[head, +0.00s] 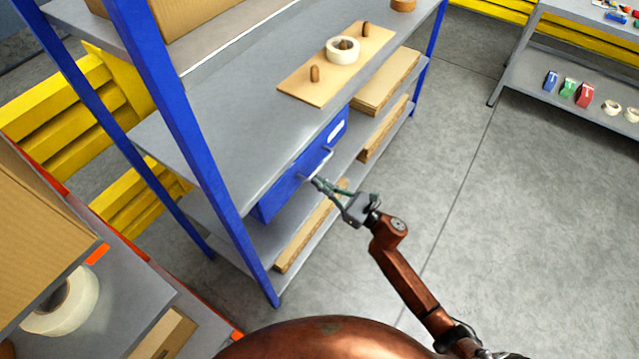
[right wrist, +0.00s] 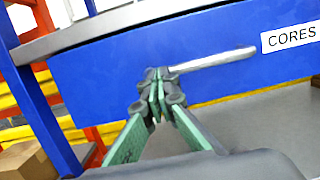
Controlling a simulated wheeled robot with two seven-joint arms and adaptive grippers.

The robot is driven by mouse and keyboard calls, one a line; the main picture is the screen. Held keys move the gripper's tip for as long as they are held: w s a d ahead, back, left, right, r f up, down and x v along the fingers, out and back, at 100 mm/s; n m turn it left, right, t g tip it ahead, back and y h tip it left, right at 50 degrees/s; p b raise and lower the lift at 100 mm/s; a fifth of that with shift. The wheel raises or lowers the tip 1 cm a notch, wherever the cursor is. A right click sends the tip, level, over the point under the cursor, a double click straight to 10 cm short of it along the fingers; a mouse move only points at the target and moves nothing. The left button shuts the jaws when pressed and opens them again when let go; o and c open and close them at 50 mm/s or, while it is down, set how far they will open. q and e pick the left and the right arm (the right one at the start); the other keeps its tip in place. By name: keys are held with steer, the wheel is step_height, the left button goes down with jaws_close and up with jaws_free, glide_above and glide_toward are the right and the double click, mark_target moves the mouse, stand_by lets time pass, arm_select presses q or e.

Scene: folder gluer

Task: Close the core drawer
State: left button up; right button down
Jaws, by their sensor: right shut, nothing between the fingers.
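The core drawer is a blue drawer (head: 290,185) under the middle shelf of the blue-and-grey rack. In the right wrist view its blue front (right wrist: 120,62) fills the upper part, with a white label reading CORES (right wrist: 290,38) and a pale bar handle (right wrist: 215,60). My right gripper (head: 318,182) is at the handle's near end, in front of the drawer. In the right wrist view the gripper (right wrist: 158,78) is shut with its fingertips at the left end of the handle; I cannot tell whether they touch. How far the drawer stands out is hard to tell. My left gripper is not in view.
The grey shelf (head: 230,105) above the drawer carries a wooden board (head: 300,88) with pegs and a white tape roll (head: 342,50). Wooden boards lie on the lower shelf. A blue upright (head: 190,130) stands left of the drawer. The floor (head: 500,220) at right is clear.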

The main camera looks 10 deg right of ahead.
steer(key=shift+a+r, duration=0.1)
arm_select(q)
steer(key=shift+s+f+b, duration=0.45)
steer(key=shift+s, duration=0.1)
arm_select(e)
steer(key=v, duration=1.4)
